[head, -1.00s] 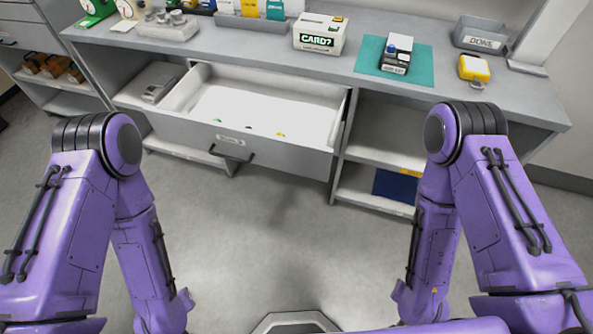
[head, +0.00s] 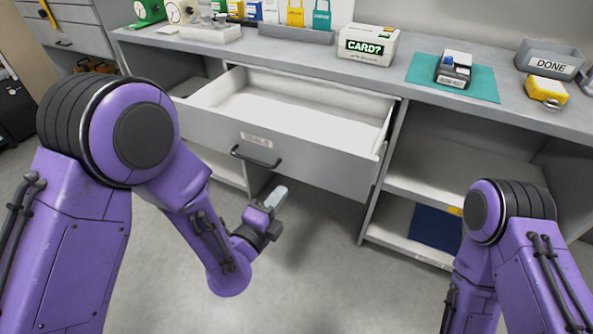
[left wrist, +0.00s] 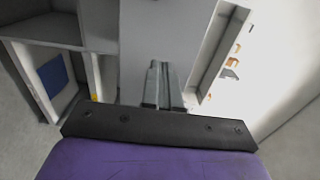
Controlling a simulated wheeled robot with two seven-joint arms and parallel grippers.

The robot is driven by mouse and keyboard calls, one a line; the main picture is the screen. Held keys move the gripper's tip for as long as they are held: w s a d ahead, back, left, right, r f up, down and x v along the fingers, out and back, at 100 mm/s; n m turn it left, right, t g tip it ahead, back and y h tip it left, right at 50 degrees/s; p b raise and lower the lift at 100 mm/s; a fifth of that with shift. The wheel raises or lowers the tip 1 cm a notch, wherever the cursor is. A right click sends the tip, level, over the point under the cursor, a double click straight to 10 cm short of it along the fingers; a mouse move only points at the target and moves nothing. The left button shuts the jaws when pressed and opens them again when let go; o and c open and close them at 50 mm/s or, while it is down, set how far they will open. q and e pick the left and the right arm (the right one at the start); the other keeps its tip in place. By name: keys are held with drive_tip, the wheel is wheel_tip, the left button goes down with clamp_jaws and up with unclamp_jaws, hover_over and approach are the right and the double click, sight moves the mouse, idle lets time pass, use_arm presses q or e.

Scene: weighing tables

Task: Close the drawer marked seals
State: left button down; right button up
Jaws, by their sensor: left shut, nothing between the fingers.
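The drawer marked seals (head: 315,171) stands pulled out from under the counter, with a grey front, a small label (head: 257,139) and a black bar handle (head: 256,158). Its white inside shows from above, and the part just behind the front is hidden. My left gripper (head: 277,196) is in front of the drawer, below the handle and apart from it in the head view. It is shut and empty. Its fingers also show in the left wrist view (left wrist: 161,72), against grey furniture. My right gripper is out of view.
The counter (head: 395,72) above holds a CARD? box (head: 368,46), a teal mat (head: 482,85) with a device, a yellow item (head: 546,91) and a DONE bin (head: 549,61). Open shelves (head: 440,185) with a blue item (head: 435,228) are right of the drawer. The floor in front is clear.

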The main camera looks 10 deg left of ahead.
sight(302, 163)
use_arm(q)
drive_tip(key=p+x, duration=0.1)
drive_tip(key=x, duration=0.8)
drive_tip(key=shift+w+f, duration=0.1)
drive_tip(key=shift+w, duration=0.25)
